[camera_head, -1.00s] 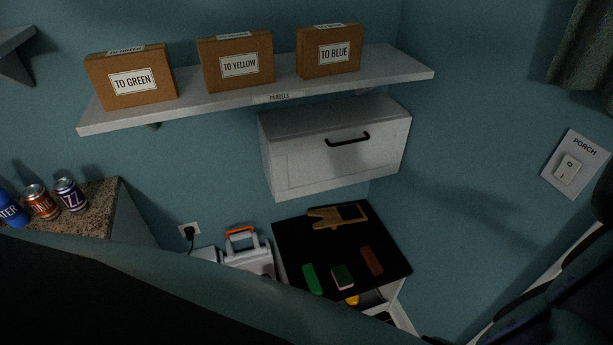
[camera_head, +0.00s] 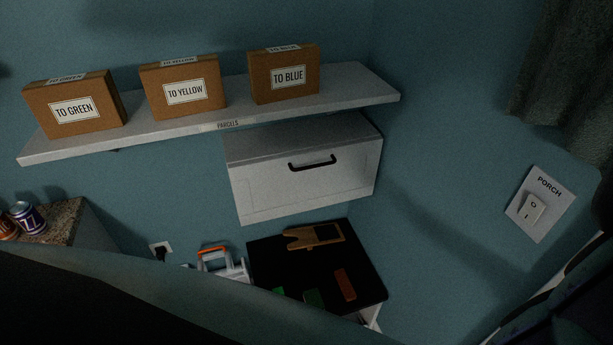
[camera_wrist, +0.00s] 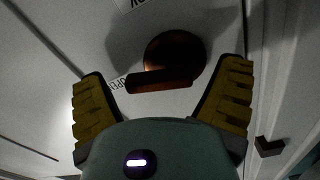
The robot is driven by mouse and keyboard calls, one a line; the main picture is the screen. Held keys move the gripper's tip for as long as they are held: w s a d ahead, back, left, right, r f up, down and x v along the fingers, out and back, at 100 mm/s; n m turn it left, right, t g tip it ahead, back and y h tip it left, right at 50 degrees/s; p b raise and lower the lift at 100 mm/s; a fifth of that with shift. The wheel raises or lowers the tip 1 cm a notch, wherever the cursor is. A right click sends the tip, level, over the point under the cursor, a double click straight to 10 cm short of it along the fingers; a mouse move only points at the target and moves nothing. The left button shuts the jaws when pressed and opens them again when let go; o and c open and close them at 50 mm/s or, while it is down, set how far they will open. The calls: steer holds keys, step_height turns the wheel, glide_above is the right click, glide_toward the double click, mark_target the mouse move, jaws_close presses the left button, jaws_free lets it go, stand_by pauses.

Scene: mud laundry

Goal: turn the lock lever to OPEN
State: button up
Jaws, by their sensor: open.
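The lock lever (camera_wrist: 160,82) shows in the wrist view as a reddish-brown bar with a round hub (camera_wrist: 175,55) on a pale panel (camera_wrist: 60,70). A label reading OPEN (camera_wrist: 118,84) is at the lever's left end, partly hidden. Another label at the top is cut off. My gripper (camera_wrist: 168,85) is open, with one yellow ridged finger on each side of the lever. I cannot tell whether either finger touches it. The lever is not seen in the head view.
In the head view, a shelf (camera_head: 230,125) holds three parcels above a white cabinet (camera_head: 305,180) with a black handle. A black-topped table (camera_head: 270,265) stands below. A PORCH switch (camera_head: 532,208) is on the right wall. A dark block (camera_wrist: 268,147) shows at the wrist view's lower right.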

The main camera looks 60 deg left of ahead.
steer(key=shift+s, duration=0.1)
steer(key=shift+c, duration=0.4)
steer(key=c, duration=1.1)
steer(key=shift+f+n+b, duration=0.15)
steer(key=shift+n+b, duration=0.55)
steer(key=shift+b, duration=0.25)
steer(key=shift+r+n+b, duration=0.3)
steer(key=shift+n+b, duration=0.4)
steer(key=shift+n, duration=0.3)
steer(key=o, duration=1.2)
steer(key=shift+a, duration=0.1)
steer(key=shift+r, duration=0.1)
